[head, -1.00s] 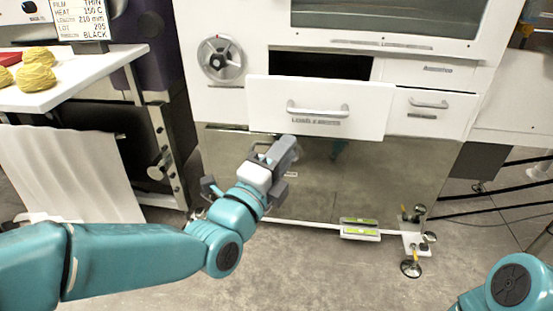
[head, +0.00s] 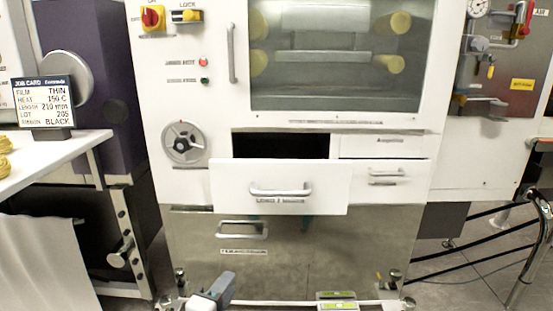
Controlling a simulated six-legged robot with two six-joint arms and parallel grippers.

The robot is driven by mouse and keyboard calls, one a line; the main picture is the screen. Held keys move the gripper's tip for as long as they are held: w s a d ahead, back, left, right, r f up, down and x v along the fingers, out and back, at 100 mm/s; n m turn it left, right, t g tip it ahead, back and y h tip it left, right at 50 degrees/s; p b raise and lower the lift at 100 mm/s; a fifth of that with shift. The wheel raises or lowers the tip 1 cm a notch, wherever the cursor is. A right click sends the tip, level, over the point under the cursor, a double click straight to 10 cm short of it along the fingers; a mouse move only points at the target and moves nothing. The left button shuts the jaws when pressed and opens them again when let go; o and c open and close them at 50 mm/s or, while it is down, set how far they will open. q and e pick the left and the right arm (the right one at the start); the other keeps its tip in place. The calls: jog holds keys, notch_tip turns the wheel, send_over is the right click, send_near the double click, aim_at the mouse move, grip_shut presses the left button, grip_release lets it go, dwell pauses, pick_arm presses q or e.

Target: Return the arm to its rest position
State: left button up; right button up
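My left gripper (head: 222,286) shows at the bottom edge, left of centre, as a grey and white shape in front of the machine's lower steel panel. It is below the pulled-out drawer and apart from its handle. Its fingers are too small and cut off to tell whether they are open. The rest of my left arm is out of the picture. My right arm and gripper are not in view.
A white drawer (head: 235,184) stands pulled out, with a dark opening behind it. Below is a steel panel (head: 330,250) with a handle. A white table (head: 60,157) with yellow nests and a job card (head: 43,102) is at left. A green-yellow level (head: 338,297) lies at bottom.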

pick_arm(q)
jog(key=s+a+f+n+g+y, duration=0.15)
jog(key=s+f+n+g, duration=0.3)
jog(key=f, duration=0.95)
jog(key=s+a+f+n+g, duration=0.2)
jog(key=s+f+n+g, duration=0.3)
jog(key=f, duration=0.8)
jog(key=s+d+f+n+g, duration=0.1)
jog(key=s+f+n+g, duration=0.25)
jog(key=s+n, duration=0.4)
jog(key=s+d+f+n+g, duration=0.1)
jog(key=s+f+n+g, duration=0.1)
jog(key=s+f+n, duration=0.5)
notch_tip(320, 180, up, 35)
jog(key=s+p, duration=0.2)
jog(key=p, duration=3.1)
jog(key=shift+d+f+h, duration=0.15)
jog(key=shift+d+h, duration=0.2)
jog(key=shift+d, duration=0.1)
